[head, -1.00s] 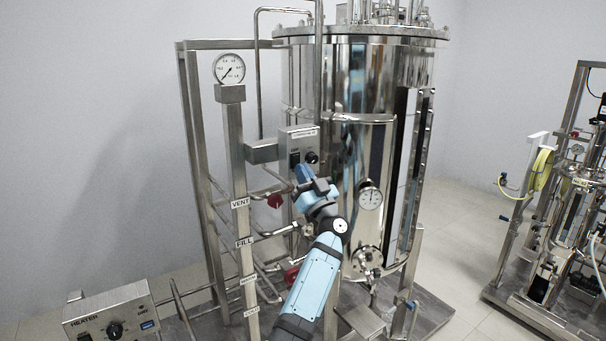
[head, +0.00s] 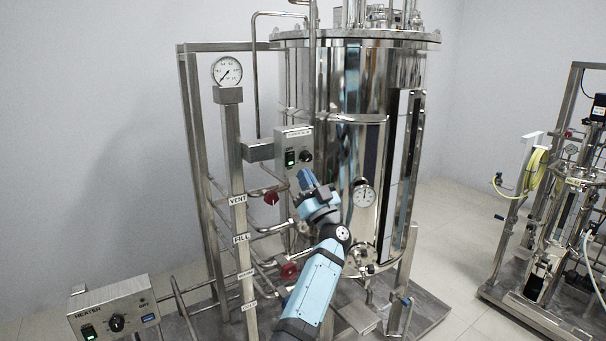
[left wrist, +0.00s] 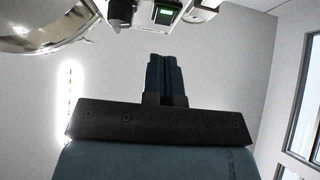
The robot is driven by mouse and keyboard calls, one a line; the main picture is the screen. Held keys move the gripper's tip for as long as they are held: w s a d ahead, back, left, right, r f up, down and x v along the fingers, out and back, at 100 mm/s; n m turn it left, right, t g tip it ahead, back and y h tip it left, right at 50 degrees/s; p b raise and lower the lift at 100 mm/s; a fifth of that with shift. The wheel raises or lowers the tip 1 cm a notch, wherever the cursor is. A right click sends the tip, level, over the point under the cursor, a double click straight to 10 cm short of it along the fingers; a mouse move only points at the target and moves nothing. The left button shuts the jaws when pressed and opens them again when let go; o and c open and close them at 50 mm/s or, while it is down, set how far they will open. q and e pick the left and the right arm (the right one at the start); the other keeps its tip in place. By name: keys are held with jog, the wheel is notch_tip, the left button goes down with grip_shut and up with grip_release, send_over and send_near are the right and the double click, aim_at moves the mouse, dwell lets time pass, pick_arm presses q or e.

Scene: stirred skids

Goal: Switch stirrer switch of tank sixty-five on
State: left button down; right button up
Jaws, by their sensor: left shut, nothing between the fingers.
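A grey control box (head: 294,142) with a small label, too small to read, is mounted on the frame in front of the steel tank (head: 340,95). It has a rocker switch (head: 290,157) lit green and a black knob (head: 306,156) to its right. The green-lit switch (left wrist: 165,16) also shows at the top of the left wrist view. My left gripper (head: 306,179) is just below the box, apart from the switch. Its fingers (left wrist: 165,72) are shut with nothing between them. My right gripper is out of view.
A pressure gauge (head: 227,71) tops the post with the VENT and FILL labels. Red valve handles (head: 271,198) and pipes lie close to my arm. A HEATER box (head: 113,311) with a green-lit switch is at lower left. Another skid (head: 560,215) stands at right across clear floor.

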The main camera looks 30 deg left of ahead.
pick_arm(q)
jog(key=a+f+b+v, duration=0.1)
jog(key=v, duration=0.8)
jog(key=shift+w+f, duration=0.25)
jog(key=shift+f, duration=0.2)
